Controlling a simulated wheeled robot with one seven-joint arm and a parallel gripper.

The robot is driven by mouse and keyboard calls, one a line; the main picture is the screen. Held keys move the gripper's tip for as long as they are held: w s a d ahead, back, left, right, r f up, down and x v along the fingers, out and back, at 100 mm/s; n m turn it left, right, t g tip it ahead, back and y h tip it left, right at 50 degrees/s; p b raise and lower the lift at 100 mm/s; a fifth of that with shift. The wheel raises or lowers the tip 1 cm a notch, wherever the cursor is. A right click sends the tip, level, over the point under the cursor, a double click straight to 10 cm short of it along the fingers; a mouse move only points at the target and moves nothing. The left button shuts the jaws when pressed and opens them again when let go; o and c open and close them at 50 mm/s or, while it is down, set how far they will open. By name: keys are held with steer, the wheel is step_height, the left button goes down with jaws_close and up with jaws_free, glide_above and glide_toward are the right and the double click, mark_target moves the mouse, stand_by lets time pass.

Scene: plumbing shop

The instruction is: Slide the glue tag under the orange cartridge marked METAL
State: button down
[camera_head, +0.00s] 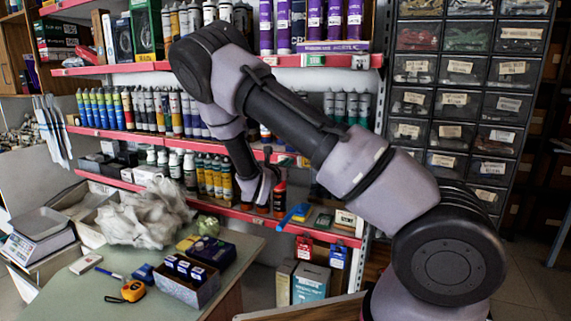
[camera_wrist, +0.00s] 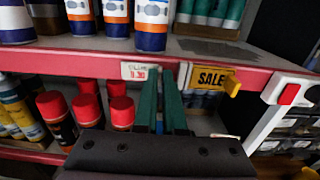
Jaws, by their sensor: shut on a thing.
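My gripper (camera_wrist: 160,88) is at the red shelf edge in the wrist view, its two green fingers close together with a narrow gap. A small white tag with red print (camera_wrist: 140,71), seemingly the glue tag, is at the edge, its right end against the left fingertip. The grip itself is hidden, and I cannot tell if the tag touches the rail. Above it stand orange, white and blue cartridges (camera_wrist: 116,14); the nearest orange one (camera_wrist: 152,18) is just above the tag. No METAL marking is readable. In the head view my gripper (camera_head: 264,184) is small and partly dark.
Red-capped bottles (camera_wrist: 88,108) stand on the shelf below, left of the fingers. A white upright (camera_wrist: 275,115) is at the right. A cluttered table (camera_head: 232,240) stands in front of the shelves.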

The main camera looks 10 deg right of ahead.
steer(key=shift+s+d+f, duration=0.1)
steer(key=shift+s+d, duration=0.05)
steer(key=shift+d, duration=0.05)
steer(key=c, duration=1)
jaws_free()
steer(key=shift+a, duration=0.1)
